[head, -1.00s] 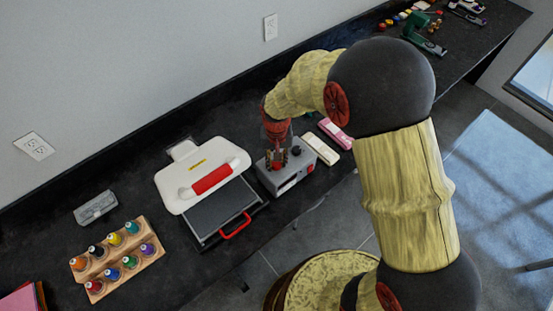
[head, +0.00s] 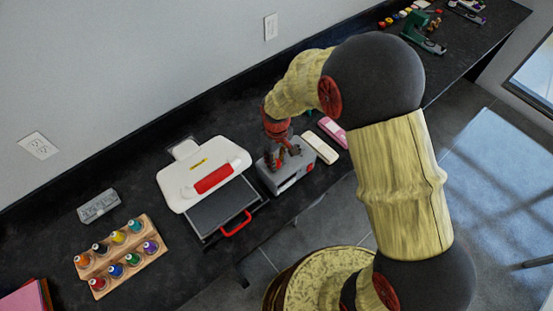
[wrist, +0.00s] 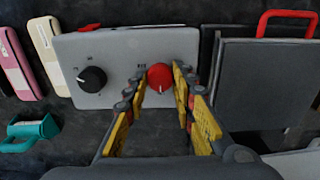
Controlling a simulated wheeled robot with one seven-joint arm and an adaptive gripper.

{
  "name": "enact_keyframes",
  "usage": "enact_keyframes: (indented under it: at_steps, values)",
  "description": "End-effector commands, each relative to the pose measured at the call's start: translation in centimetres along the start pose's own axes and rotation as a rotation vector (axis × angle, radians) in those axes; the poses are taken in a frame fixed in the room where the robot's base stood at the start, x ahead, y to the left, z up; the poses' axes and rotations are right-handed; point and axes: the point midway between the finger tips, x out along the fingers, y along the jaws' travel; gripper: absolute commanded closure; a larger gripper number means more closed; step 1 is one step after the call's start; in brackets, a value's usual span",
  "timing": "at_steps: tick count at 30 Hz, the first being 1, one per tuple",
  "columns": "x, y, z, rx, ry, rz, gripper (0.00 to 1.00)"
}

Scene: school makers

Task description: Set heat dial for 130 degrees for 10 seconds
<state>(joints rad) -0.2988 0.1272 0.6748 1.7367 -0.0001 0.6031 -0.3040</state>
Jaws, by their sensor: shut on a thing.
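A grey control box (head: 292,184) stands on the black counter, just right of the heat press (head: 205,175). In the wrist view the box face (wrist: 115,52) carries a black dial (wrist: 92,80) on the left and a red dial (wrist: 160,77) near the right end. The small marks around both dials are too blurred to read. My gripper (wrist: 163,88) is shut on the red dial, with one yellow-padded finger on each side of it. In the head view my gripper (head: 281,155) hides most of the box face. The black dial is clear of the fingers.
A cream item (head: 320,148) and a pink item (head: 333,130) lie beyond the box. The press has a red handle (head: 236,225). A wooden rack (head: 150,259) of coloured bottles and a grey case (head: 98,206) are at the left. A teal item (wrist: 28,130) shows in the wrist view.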

Motion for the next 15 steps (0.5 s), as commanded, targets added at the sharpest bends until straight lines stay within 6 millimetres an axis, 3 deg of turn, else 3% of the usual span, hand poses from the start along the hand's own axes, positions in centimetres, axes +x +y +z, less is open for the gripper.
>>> enact_keyframes:
  at_steps: [12, 13, 15]
  values:
    - [-0.06, -0.01, -0.1, -0.008, 0.002, 0.0, 1.0]
    - [-0.06, -0.01, -0.1, -0.008, 0.002, 0.0, 0.73]
    - [-0.06, -0.01, -0.1, -0.007, 0.002, 0.0, 0.69]
